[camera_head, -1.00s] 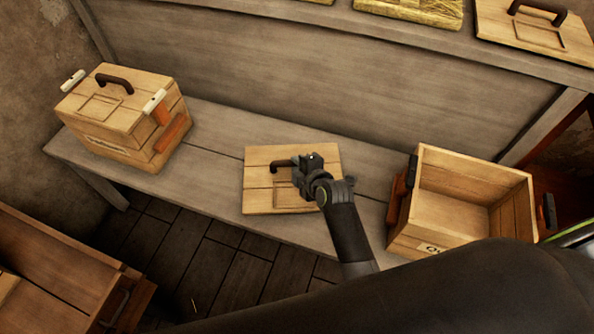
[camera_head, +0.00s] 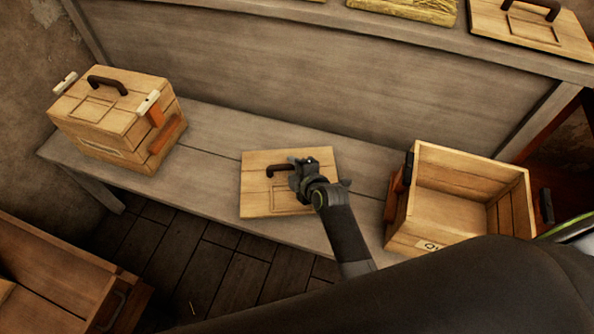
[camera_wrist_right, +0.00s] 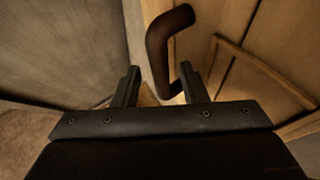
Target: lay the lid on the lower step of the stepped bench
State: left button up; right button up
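The wooden lid (camera_head: 262,204) with a dark curved handle (camera_head: 279,169) lies flat, handle up, on the lower step of the stepped bench (camera_head: 215,138). My right gripper (camera_head: 297,166) is over the lid at the right end of the handle. In the right wrist view, its two fingers (camera_wrist_right: 158,86) stand apart, with part of the handle (camera_wrist_right: 161,55) between them and gaps beside it. The gripper hides part of the lid. My left gripper is not in view.
A closed wooden box (camera_head: 118,125) stands left on the lower step. An open, empty-looking box (camera_head: 455,205) stands right of the lid. The upper step (camera_head: 400,30) carries another handled lid (camera_head: 520,28) and a straw-coloured item (camera_head: 405,8). An open crate (camera_head: 55,275) is lower left.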

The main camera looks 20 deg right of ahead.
jog(key=shift+s+r, duration=0.1)
jog(key=shift+p+v, duration=0.95)
jog(key=shift+v, duration=0.1)
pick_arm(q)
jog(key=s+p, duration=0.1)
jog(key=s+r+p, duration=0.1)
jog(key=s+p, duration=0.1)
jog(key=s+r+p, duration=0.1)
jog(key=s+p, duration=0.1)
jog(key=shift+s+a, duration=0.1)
pick_arm(e)
jog(key=v, duration=0.9)
jog(key=shift+s, duration=0.3)
jog(key=shift+d+r, duration=0.1)
